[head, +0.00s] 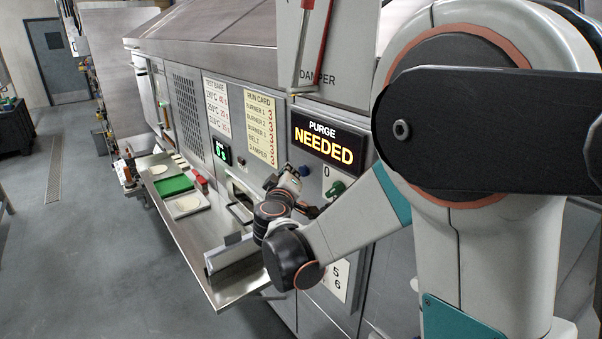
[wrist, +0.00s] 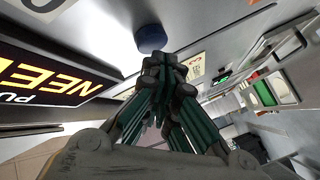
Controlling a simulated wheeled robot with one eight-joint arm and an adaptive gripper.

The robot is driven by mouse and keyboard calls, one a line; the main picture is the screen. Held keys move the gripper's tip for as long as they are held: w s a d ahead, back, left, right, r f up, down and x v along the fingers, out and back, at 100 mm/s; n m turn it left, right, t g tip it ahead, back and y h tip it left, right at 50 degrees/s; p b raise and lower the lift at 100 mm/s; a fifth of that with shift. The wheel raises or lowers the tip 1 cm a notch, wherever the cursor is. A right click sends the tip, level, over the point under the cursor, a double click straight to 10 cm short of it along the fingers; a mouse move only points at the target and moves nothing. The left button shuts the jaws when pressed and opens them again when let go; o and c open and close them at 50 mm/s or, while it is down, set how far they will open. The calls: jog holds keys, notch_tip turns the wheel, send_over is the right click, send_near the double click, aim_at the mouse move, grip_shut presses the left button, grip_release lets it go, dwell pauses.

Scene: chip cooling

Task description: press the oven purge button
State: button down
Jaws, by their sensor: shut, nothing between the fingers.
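A lit sign (head: 328,146) on the oven front reads "PURGE NEEDED"; it shows upside down at the left of the wrist view (wrist: 48,78). A round blue button (head: 304,171) sits below the sign's left part. In the wrist view the blue button (wrist: 151,39) is just beyond my fingertips.
A green knob (head: 336,189) is right of the button. A run card (head: 261,128) and a small green display (head: 223,150) are to the left. A metal shelf (head: 190,225) with a green tray (head: 174,186) juts out below. Open floor lies at left.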

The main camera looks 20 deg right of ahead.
jog(key=shift+w+d, duration=0.15)
jog(key=shift+d, duration=0.35)
dwell(0.5)
jog(key=shift+a, duration=0.2)
jog(key=shift+s+a, duration=0.3)
jog(key=shift+a, duration=0.35)
jog(key=a, duration=0.1)
jog(key=s+a, duration=0.1)
jog(key=a, duration=0.1)
jog(key=a+b, duration=0.1)
jog(key=shift+s+a, duration=0.25)
jog(key=shift+a, duration=0.15)
dwell(0.8)
